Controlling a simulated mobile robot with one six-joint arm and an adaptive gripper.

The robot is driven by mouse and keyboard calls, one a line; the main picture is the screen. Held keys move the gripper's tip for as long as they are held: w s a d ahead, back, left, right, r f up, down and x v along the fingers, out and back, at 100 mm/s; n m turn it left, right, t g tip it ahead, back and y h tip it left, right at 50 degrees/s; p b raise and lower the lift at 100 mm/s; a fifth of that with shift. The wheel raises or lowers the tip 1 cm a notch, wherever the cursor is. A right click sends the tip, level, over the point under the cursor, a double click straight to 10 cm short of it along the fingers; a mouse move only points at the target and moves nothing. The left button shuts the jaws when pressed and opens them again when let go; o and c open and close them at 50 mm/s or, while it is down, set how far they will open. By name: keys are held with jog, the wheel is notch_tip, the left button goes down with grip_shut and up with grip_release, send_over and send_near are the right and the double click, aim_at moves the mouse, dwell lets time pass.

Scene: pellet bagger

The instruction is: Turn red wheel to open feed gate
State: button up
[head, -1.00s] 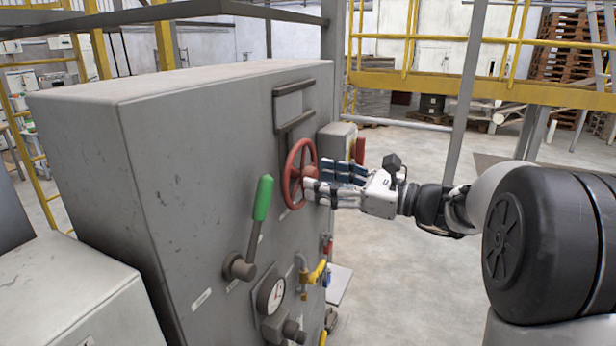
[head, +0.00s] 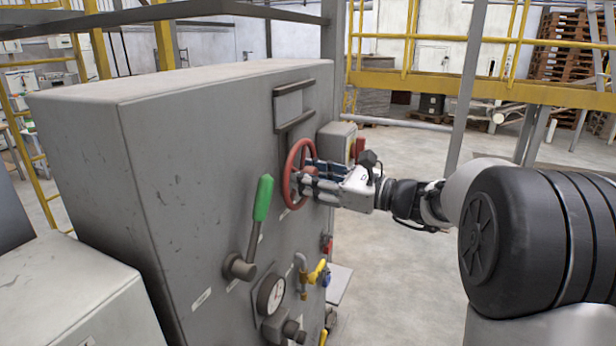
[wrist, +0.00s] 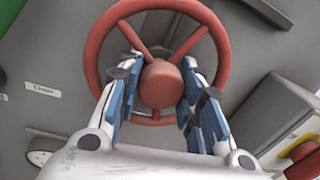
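The red wheel (head: 289,170) stands out from the front face of the grey cabinet. It also shows in the wrist view (wrist: 91,50), with its spokes and round red hub (wrist: 160,88). My gripper (head: 303,182) is at the wheel, pointing into it. In the wrist view my gripper (wrist: 159,72) is open, with blue-padded fingers on either side of the hub, reaching between the spokes. The fingers lie very close to the hub; I cannot tell whether they touch it. The feed gate itself cannot be made out.
A green-handled lever (head: 262,198) stands left of the wheel. Below are a round gauge (head: 270,296) and a yellow valve handle (head: 316,272). A box with a red knob (head: 359,148) sits right of the wheel. Open floor (head: 400,270) lies right of the cabinet.

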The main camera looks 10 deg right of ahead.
grip_shut()
jog(key=shift+r+p, duration=0.1)
jog(key=shift+p, duration=0.45)
